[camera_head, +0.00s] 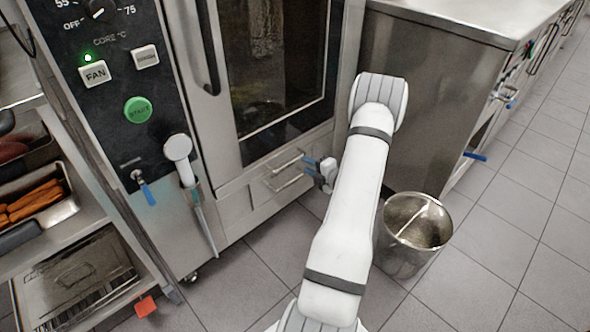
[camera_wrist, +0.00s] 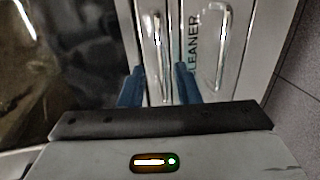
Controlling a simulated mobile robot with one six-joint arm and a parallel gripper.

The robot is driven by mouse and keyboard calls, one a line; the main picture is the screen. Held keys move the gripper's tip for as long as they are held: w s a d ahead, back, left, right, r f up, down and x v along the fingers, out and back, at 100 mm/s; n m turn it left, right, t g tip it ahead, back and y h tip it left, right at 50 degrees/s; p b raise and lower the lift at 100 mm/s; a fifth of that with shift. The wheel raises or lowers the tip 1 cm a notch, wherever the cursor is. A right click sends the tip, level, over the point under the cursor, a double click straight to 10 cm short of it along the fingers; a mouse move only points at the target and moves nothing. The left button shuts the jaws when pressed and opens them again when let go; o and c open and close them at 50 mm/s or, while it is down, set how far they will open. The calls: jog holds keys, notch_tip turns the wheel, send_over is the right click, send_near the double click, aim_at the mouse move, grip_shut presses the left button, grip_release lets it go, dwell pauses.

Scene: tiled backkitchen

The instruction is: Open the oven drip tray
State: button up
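The oven's lower front has two slim metal fronts with bar handles, one above the other. The upper handle (camera_head: 287,161) is likely the drip tray's; no drip tray label is readable. In the wrist view this handle (camera_wrist: 157,45) runs upright in the picture, between my fingers. The lower handle (camera_wrist: 216,45) is to its right, beside the word "CLEANER". My gripper (camera_head: 312,166) is right of the handles in the head view. Its blue fingers (camera_wrist: 158,80) are open on either side of the upper handle's line. I cannot tell whether they touch it.
The oven door (camera_head: 275,75) with dark glass is above, shut. A hand shower (camera_head: 178,148) and hose hang at the left. A metal bin (camera_head: 413,225) stands on the floor right of my arm. A steel counter (camera_head: 440,90) is behind it. Tiled floor before the oven is clear.

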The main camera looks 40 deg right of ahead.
aim_at(296, 160)
jog(key=b+x, duration=0.2)
jog(key=x, duration=0.5)
jog(key=shift+w+a+f, duration=0.1)
jog(key=shift+w+f, duration=0.1)
jog(key=shift+w, duration=0.05)
grip_shut()
dwell(0.3)
